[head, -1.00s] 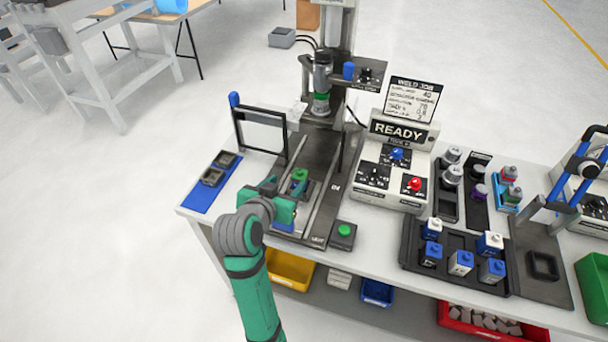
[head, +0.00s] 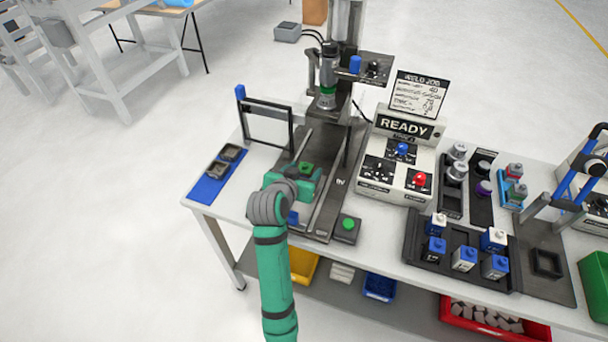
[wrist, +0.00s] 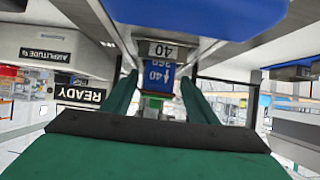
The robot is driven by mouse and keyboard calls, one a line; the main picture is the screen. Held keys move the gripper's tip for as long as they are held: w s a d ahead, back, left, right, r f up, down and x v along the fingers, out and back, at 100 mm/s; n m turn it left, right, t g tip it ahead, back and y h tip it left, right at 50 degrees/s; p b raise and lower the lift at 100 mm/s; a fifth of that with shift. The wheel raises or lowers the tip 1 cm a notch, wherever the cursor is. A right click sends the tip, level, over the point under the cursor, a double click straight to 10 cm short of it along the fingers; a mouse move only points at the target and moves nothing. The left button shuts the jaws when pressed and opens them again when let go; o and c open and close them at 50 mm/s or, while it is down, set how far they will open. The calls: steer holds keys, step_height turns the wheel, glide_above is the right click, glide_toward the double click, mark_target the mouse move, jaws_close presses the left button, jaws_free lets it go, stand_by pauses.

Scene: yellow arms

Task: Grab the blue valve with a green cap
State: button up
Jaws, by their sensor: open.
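The blue valve with a green cap sits in the fixture on the press slide. The cap (head: 306,167) also shows in the head view just beyond my gripper (head: 308,180), which hides most of the valve. My gripper (wrist: 160,100) is open, with one green finger on each side of the valve. I cannot tell whether the fingers touch it.
The press column and head (head: 327,95) rise behind the valve. A black frame (head: 266,125) stands left of the slide. The READY control box (head: 398,160) stands to the right, and a green button box (head: 347,229) is at the front.

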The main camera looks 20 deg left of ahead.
steer(key=shift+d, duration=0.2)
steer(key=c, duration=1.2)
steer(key=shift+o, duration=0.2)
steer(key=shift+r, duration=0.15)
